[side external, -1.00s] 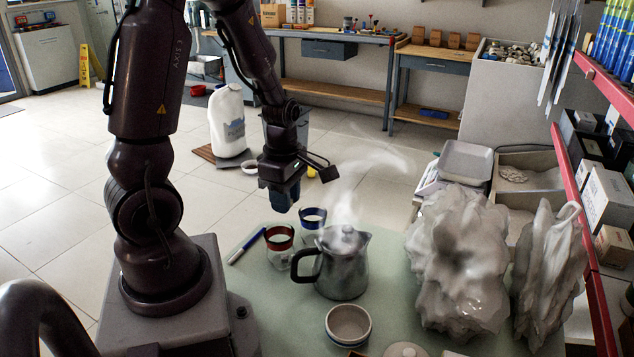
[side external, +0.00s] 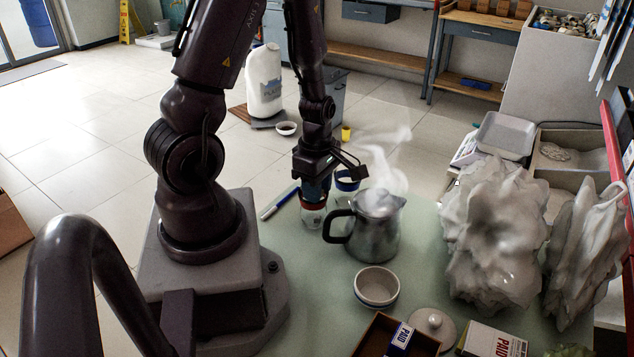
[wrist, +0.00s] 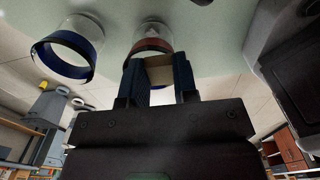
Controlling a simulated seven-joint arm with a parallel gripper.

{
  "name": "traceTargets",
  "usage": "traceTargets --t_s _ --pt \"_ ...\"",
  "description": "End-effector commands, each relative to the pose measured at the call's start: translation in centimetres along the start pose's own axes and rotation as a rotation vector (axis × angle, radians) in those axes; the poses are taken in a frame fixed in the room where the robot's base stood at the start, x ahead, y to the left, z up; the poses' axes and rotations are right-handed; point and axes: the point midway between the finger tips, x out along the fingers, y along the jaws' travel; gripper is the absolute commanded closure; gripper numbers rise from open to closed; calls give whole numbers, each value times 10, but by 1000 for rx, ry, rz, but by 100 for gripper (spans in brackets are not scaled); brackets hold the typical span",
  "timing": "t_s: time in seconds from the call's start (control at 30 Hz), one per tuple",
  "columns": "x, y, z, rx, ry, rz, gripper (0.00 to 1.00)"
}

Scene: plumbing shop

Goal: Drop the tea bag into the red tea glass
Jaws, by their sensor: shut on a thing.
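The red tea glass (side external: 312,217) is a clear glass with a red band, standing on the green table. In the side view my gripper (side external: 316,191) points down right at its rim and hides much of the band. In the wrist view my gripper (wrist: 159,78) is shut on the tan tea bag (wrist: 159,71), which sits between the two dark fingers. The red glass (wrist: 151,40) shows just beyond the fingertips there. I cannot tell whether the bag is inside the rim or above it. The tea bag is hidden in the side view.
A blue-banded glass (side external: 346,182) stands close behind and right of the red one. A steaming metal teapot (side external: 376,228) stands right of the red glass, its handle near it. A white bowl (side external: 377,287) is in front. A marker (side external: 279,204) lies to the left.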

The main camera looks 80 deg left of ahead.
Motion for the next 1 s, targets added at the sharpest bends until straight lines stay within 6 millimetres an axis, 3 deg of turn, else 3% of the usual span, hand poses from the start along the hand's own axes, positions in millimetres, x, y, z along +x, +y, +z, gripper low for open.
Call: traceTargets --t_s 0.07,0.1,0.2,0.23,0.63,1.0 --pt "0 0 0 0 0 0 94" --pt "0 0 0 0 0 0 68" --pt "0 0 0 0 0 0 45" --pt "0 0 0 0 0 0 43" --pt "-9 1 0 2 1 2 43" --pt "-75 1 1 4 -4 7 43"
